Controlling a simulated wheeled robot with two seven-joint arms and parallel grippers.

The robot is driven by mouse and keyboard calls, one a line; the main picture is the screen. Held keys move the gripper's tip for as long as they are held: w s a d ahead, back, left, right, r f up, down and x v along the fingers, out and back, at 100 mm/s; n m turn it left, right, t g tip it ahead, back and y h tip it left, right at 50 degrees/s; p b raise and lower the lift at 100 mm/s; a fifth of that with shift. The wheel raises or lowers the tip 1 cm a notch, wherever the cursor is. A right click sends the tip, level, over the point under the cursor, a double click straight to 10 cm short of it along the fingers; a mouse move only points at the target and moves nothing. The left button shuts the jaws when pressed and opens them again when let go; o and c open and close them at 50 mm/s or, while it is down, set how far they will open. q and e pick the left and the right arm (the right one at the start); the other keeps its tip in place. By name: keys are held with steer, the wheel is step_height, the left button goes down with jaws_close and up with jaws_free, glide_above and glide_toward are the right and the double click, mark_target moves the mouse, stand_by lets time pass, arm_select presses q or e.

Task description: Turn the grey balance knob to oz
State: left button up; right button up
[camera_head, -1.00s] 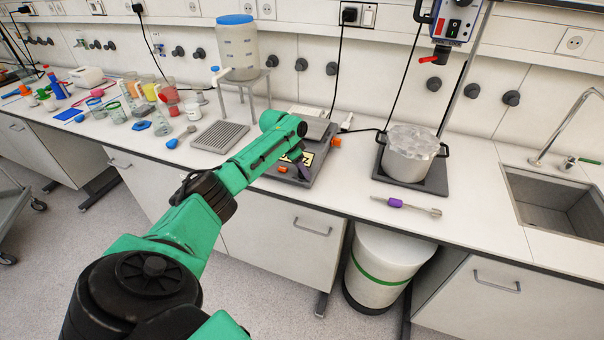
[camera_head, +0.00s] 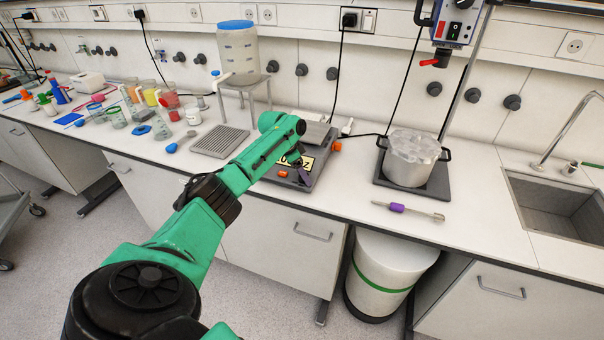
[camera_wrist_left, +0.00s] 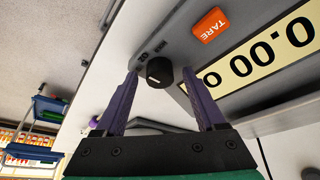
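The dark grey balance knob (camera_wrist_left: 160,71) sits on the front of the balance, with a short pale mark on its face. In the head view my arm and gripper (camera_head: 302,177) hide the knob. My right gripper is out of view.
An orange TARE button (camera_wrist_left: 211,25) lies close to the knob. A drip grid (camera_head: 220,141) is left of the balance; a pot on a hot plate (camera_head: 437,183) and a purple-handled tool (camera_head: 398,208) are to its right. The bench's front edge runs below.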

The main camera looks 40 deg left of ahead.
arm_select(q)
steer(key=b+v, duration=0.2)
steer(key=v, duration=1.2)
steer(key=shift+r, duration=0.3)
